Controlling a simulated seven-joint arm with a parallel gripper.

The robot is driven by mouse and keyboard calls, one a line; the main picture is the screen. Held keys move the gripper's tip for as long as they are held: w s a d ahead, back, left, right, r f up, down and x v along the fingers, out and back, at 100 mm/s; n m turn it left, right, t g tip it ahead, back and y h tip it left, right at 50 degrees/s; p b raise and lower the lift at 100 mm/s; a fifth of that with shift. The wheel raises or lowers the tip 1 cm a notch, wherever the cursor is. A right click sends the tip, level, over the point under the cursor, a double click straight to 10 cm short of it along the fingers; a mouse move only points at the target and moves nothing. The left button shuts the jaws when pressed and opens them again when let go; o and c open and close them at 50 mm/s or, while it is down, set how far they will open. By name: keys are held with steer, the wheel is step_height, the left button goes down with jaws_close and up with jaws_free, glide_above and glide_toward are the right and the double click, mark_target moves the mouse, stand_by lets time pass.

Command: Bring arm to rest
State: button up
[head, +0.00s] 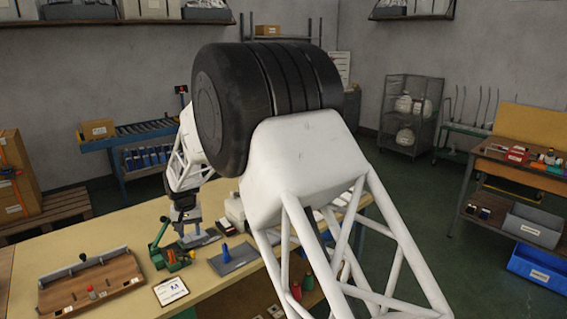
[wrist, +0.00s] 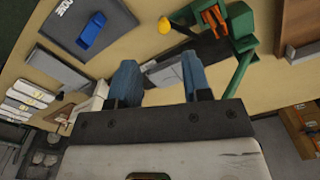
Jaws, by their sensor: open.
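My gripper (wrist: 160,80) is open, with its two blue fingers apart and nothing gripped that I can see. In the head view my arm reaches over the bench (head: 130,235), and its links hide part of the bench top. A green bench device (wrist: 240,30) with an orange part stands beside the gripper; it also shows in the head view (head: 172,258). A grey flat piece (wrist: 168,76) shows beyond and between the fingers. A small blue item (wrist: 91,30) lies on a dark mat (wrist: 62,40) with white lettering, apart from the gripper.
A wooden tray (head: 92,288) and a white card (head: 171,291) lie on the bench at the front left. White labelled packs (wrist: 27,97) lie at the left in the wrist view. A wire cage cart (head: 411,115) and a workbench (head: 510,165) stand at the right.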

steer(key=s+d+r+m, duration=0.1)
steer(key=s+d+r, duration=0.3)
steer(key=d+r, duration=0.55)
steer(key=s+d+r+m+t, duration=0.1)
steer(key=s+d+r, duration=0.35)
steer(key=d, duration=1.05)
steer(key=s+d+r, duration=0.5)
steer(key=d+r, duration=0.1)
steer(key=d, duration=0.6)
steer(key=s+d+m, duration=0.1)
steer(key=s+d, duration=0.5)
steer(key=s, duration=0.3)
steer(key=s+d+f+m+t, duration=0.1)
steer(key=s+d, duration=0.6)
steer(key=s, duration=0.3)
steer(key=s+d+f, duration=0.1)
steer(key=s+d, duration=0.6)
steer(key=s, duration=0.3)
steer(key=shift+s+d+m+t, duration=0.25)
steer(key=shift+m+t, duration=0.05)
steer(key=shift+m, duration=0.1)
